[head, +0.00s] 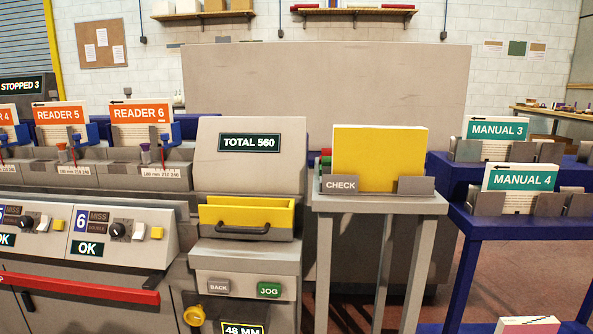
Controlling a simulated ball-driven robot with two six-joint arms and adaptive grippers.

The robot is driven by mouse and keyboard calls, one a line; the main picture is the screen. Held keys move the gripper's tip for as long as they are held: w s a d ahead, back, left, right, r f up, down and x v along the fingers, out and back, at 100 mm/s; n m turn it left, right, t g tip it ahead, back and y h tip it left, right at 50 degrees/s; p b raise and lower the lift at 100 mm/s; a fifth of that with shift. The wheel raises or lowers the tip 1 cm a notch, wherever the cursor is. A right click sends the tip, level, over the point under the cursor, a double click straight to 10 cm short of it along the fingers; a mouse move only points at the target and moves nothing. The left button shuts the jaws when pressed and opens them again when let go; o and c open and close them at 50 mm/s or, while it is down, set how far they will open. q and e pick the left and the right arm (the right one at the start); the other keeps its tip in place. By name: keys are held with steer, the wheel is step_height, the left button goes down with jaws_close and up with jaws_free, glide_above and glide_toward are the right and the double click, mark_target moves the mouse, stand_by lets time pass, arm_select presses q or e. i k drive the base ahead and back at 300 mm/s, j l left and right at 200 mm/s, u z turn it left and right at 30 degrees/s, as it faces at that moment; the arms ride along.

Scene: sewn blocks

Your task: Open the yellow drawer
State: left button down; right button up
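The yellow drawer (229,215) sits in the grey machine below the TOTAL 560 display (250,142). Its open top shows, with yellow walls, and a dark handle (242,230) runs across its lower front. I cannot tell how far it is pulled out. Neither of my grippers is in view, and nothing touches the drawer or its handle.
Below the drawer are a BACK button (219,287) and a green JOG button (269,290). To the right, a grey CHECK stand (380,203) holds a large yellow panel (379,157). A red bar (80,288) runs along the left console.

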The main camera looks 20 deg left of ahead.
mark_target(222, 217)
steer(key=u, duration=1.05)
